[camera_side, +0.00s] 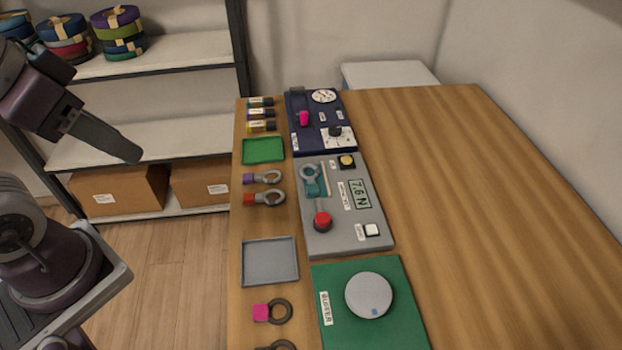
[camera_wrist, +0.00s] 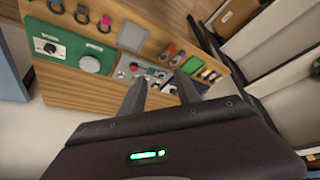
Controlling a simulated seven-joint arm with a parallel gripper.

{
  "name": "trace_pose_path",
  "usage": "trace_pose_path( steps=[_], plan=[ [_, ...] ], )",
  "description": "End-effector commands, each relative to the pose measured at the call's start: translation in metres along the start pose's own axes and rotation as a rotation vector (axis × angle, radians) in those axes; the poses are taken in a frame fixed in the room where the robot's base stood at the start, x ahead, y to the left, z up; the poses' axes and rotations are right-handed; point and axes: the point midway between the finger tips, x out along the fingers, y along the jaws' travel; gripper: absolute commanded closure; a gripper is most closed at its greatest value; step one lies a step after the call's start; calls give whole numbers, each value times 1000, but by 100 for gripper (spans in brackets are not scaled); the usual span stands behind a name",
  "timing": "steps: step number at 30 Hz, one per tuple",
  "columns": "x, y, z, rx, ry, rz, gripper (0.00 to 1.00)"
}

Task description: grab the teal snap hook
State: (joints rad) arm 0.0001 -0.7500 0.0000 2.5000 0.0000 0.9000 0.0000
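The teal snap hook (camera_side: 314,188) lies on the grey panel (camera_side: 377,240) in the side view, at the panel's upper left, with a grey ring at its upper end. A red-topped lever (camera_side: 322,221) is just below it. In the wrist view the hook is too small to make out clearly. My gripper (camera_side: 132,153) is well to the left of the table in the side view, raised and far from the hook. In the wrist view my gripper (camera_wrist: 160,83) shows two fingers apart with nothing between them.
Two ringed hooks, purple (camera_side: 250,179) and red (camera_side: 250,199), lie left of the panel. A green tray (camera_side: 263,150), a grey tray (camera_side: 270,261), a dark blue panel (camera_side: 297,128) and a green board (camera_side: 405,300) with a grey disc are nearby. The table's right side is clear.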

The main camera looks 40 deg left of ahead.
Motion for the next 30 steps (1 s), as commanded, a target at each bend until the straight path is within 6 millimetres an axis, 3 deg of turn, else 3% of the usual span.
trace_pose_path(
  steps=[8,11,13,17,21,24,27,30],
  plan=[
    [1,0,-9,51,-13,2,62],
    [10,3,-46,285,-69,16,62],
    [29,8,-84,543,-122,44,62],
    [94,21,-148,1054,-205,137,62],
    [194,40,-185,1590,-261,290,62],
    [266,53,-189,1913,-268,408,62],
    [319,62,-182,2141,-257,506,62],
    [347,66,-175,2263,-244,561,62]
  ],
)
